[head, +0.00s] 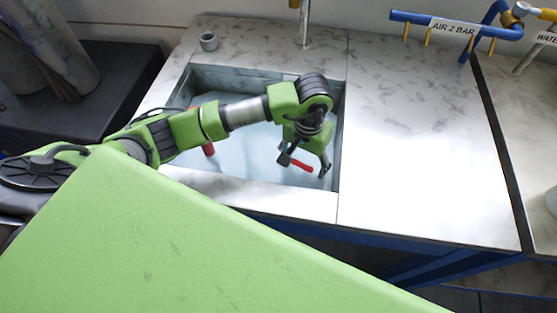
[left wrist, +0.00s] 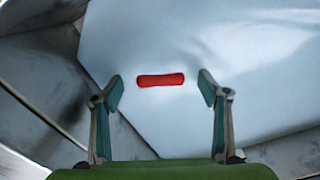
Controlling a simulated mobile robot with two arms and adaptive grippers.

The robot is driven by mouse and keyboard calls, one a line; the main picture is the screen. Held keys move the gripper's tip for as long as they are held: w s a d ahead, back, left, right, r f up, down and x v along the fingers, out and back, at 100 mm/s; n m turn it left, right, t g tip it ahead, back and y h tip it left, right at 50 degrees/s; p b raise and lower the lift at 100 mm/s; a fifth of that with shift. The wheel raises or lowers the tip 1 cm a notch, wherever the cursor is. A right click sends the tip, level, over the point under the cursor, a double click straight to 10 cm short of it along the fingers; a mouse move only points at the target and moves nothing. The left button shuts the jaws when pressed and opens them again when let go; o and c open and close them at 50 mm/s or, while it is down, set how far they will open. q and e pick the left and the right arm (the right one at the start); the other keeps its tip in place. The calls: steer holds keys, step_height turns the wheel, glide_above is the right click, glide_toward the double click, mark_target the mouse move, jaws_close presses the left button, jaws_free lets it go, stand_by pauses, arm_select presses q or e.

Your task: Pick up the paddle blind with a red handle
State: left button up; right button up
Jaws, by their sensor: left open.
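A red handle (head: 301,165) shows low in the sink in the head view, between the fingers of my left gripper (head: 304,167). In the left wrist view the red handle (left wrist: 160,80) lies crosswise, a little beyond the fingertips of the open left gripper (left wrist: 161,90), with space at both ends. No finger visibly touches it. Another red piece (head: 208,149) shows beneath my left arm, mostly hidden. My right gripper is not in view.
The marble counter (head: 420,150) to the right is clear. Blue pipes (head: 405,17) stand at the back right.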

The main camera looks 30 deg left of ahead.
arm_select(q)
step_height(320, 180, down, 2)
steer(key=shift+c, duration=0.4)
steer(key=c, duration=1.3)
steer(key=shift+r, duration=0.1)
steer(key=c, duration=0.6)
steer(key=shift+o, duration=0.2)
steer(key=shift+r, duration=0.1)
